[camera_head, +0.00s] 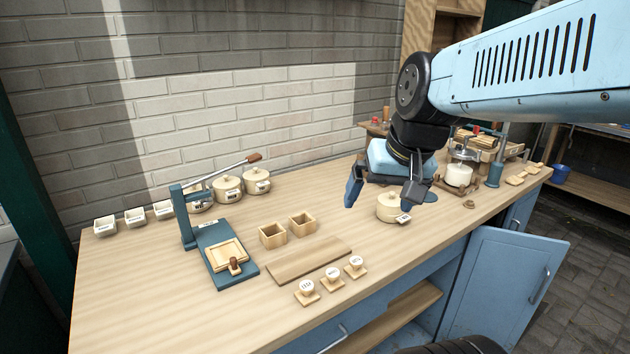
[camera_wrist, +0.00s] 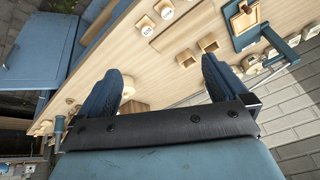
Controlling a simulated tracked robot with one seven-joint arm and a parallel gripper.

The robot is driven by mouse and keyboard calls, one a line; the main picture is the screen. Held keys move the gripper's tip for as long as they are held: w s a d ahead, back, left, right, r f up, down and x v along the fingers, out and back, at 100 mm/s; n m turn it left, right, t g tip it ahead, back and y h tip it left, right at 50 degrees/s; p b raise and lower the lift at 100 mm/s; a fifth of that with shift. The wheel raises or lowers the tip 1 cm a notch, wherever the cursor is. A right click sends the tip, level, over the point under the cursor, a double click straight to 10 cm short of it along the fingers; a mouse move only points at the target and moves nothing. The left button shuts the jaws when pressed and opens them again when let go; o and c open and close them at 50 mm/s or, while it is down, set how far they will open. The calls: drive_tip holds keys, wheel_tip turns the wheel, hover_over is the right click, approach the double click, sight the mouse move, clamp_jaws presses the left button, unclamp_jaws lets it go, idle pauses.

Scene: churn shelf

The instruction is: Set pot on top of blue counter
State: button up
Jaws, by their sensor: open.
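A cream lidded pot (camera_head: 389,209) with a small tag stands upright on the wooden top of the blue counter (camera_head: 150,300). My gripper (camera_head: 384,198) is open and empty above this pot, with one finger to each side of it in the head view. I cannot tell whether the fingers touch it. In the wrist view my open gripper (camera_wrist: 163,70) faces the counter top, and the pot (camera_wrist: 136,106) shows partly behind the left finger. Several similar lidded pots, one of them here (camera_head: 256,181), stand at the back of the counter near the wall.
A blue press with a long lever (camera_head: 217,255) stands left of centre. Two small wooden boxes (camera_head: 272,235), a flat board (camera_head: 308,260) and several stamps (camera_head: 333,278) lie nearby. A blue cabinet door (camera_head: 510,285) hangs open at the front right. The counter's left front is clear.

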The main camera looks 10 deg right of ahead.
drive_tip(key=shift+s+d+r+n+t+h, duration=0.15)
drive_tip(key=shift+s+r+n+t+h, duration=0.15)
drive_tip(key=shift+s+r+n, duration=0.2)
drive_tip(key=shift+s+d+r+n+t+h, duration=0.2)
drive_tip(key=shift+s+r+n+t, duration=0.1)
drive_tip(key=shift+s+r+n, duration=0.2)
drive_tip(key=shift+c, duration=0.3)
